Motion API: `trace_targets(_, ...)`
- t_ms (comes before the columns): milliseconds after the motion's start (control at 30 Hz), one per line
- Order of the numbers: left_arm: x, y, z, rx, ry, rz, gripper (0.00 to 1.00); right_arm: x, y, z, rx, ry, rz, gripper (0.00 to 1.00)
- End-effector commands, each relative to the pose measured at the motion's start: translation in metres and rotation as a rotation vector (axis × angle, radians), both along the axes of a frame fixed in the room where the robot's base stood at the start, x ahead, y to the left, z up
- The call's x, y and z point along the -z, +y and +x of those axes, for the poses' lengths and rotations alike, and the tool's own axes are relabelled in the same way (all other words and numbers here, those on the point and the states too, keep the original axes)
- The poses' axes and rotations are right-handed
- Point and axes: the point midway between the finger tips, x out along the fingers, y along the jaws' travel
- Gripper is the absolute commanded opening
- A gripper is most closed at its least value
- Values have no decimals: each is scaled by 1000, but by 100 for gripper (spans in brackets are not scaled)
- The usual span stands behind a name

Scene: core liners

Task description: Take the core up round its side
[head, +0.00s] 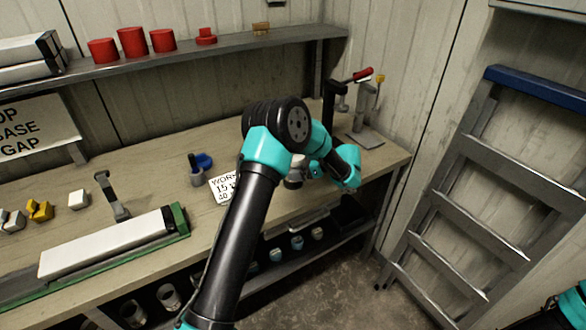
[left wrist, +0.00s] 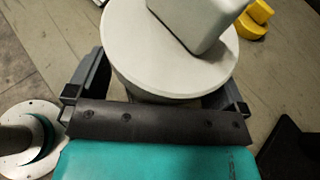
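In the left wrist view a pale grey round piece, apparently the core (left wrist: 130,45), shows its flat top, with a light grey rounded block over its far part. My left gripper (left wrist: 165,90) has its two dark fingers spread wide, one on each side of the round piece. Narrow gaps seem to show between the fingers and its side; I cannot make out contact. In the head view a small greyish piece (head: 295,180) shows beside my left wrist over the bench, and my arm hides most of the left gripper. My right gripper is not in view.
A ladder (head: 470,205) stands right. Red cylinders (head: 132,42) stand on the shelf.

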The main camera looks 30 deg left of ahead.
Motion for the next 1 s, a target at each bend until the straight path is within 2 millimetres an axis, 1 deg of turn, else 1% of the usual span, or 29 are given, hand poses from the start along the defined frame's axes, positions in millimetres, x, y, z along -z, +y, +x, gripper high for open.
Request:
trace_targets(33,0,0,0,0,0,0,93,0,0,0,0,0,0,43)
trace_targets(67,0,0,0,0,0,0,90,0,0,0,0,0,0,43)
trace_targets(433,0,0,0,0,0,0,56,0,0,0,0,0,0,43)
trace_targets(1000,-7,0,0,0,-1,1,56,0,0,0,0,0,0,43)
